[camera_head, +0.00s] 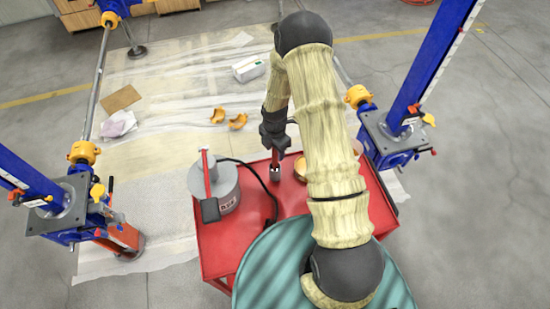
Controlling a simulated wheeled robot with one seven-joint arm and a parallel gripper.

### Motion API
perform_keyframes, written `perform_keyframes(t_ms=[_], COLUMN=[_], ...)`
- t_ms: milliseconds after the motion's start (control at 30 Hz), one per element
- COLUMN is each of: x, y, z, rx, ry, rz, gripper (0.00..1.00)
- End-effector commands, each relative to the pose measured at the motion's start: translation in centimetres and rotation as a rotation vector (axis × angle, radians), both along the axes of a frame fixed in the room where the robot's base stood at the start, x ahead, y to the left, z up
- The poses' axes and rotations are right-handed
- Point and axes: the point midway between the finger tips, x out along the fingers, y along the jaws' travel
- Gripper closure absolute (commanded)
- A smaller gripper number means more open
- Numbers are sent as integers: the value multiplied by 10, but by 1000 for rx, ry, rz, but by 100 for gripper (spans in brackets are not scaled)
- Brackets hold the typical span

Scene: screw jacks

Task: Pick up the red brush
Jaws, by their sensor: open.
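A small upright thing with a reddish shaft and a grey-white lower end, which looks like the red brush (276,159), stands at the far edge of the red cart top (238,240). My gripper (274,144) is dark and points down right above it, close to its upper end. The jaws are open. They are small in the picture, and I cannot tell whether the brush's top lies between them or whether they touch it. My arm hides part of the cart to the right.
A grey canister (229,190) with a red bar and black hose stands left on the cart. An orange bowl (357,147) shows partly behind my arm. Blue screw jacks stand at left (70,205) and right (395,135). Orange pieces (237,122) lie on the plastic-covered floor.

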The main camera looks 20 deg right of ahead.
Motion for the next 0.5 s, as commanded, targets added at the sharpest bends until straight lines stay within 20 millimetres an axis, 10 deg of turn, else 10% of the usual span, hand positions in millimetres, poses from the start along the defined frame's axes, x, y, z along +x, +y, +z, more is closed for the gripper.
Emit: perform_keyframes(t_ms=[400, 500], x=[0, 0], y=[0, 0], z=[0, 0], rx=[0, 1], ry=[0, 0], rz=[0, 1], gripper=[54, 74])
